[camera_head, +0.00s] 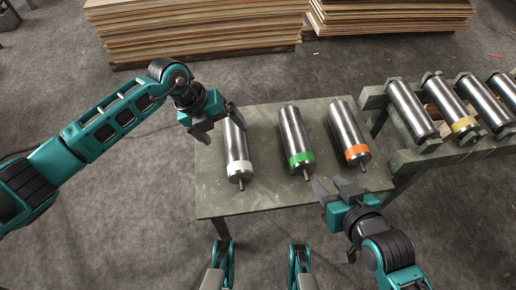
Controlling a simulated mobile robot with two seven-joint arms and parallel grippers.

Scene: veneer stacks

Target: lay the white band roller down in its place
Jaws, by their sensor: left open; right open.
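The white band roller (237,150), a steel cylinder with a white band near its front end, lies on the left part of the grey-green table (265,195). My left gripper (220,125) is open at the roller's far end; one finger overlaps that end in the picture. I cannot tell whether it touches. My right gripper (331,184) is open and empty over the table's front right edge, in front of the orange-banded roller (346,130). The green-banded roller (295,135) lies between the white and orange ones.
A grey-green rack (402,158) stands right of the table and holds several steel rollers, one a yellow-banded roller (449,103). Veneer stacks (200,30) lie on the floor behind. The table's front left area is clear.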

